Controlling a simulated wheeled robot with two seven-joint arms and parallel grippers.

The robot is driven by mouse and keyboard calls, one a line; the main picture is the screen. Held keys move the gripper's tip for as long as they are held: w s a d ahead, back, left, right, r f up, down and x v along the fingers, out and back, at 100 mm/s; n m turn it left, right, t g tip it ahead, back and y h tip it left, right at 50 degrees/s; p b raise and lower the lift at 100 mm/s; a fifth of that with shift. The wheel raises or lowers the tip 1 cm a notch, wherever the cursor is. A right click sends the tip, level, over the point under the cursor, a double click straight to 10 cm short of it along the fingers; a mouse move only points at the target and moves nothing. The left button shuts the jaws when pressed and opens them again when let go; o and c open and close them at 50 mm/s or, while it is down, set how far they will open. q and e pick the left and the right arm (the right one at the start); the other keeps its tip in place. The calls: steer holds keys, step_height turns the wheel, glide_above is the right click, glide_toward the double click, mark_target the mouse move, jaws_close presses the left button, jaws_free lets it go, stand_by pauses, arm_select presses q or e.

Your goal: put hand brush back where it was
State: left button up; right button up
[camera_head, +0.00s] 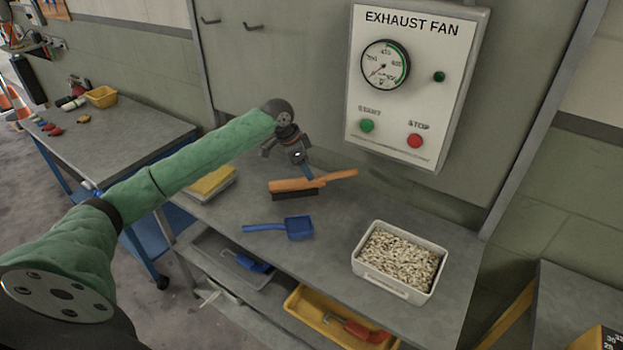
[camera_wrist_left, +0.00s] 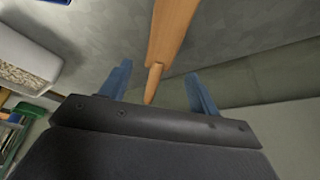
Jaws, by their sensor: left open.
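The hand brush (camera_head: 296,185) has an orange-brown wooden back and handle with dark bristles. It shows on the grey bench top in the head view, handle pointing right. My left gripper (camera_head: 307,172) is just behind and above it, near the handle. In the left wrist view, the brush's wooden handle (camera_wrist_left: 166,48) reaches in between the two blue fingers of my left gripper (camera_wrist_left: 160,88). The fingers are apart, with a gap on both sides of the handle. I cannot tell whether the handle lies fully at fingertip depth. My right gripper is not in view.
A blue dustpan (camera_head: 297,228) lies in front of the brush. A white bin of pale chips (camera_head: 372,282) stands to the right. A yellow sponge or cloth stack (camera_head: 211,181) is at the left. The exhaust fan panel (camera_head: 410,150) hangs behind. A yellow tray (camera_head: 318,318) sits on the shelf below.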

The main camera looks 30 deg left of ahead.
arm_select(q)
steer(key=shift+b+v, duration=0.4)
steer(key=shift+v, duration=2.1)
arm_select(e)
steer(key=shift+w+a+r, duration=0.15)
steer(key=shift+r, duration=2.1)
arm_select(q)
steer(key=shift+r, duration=0.1)
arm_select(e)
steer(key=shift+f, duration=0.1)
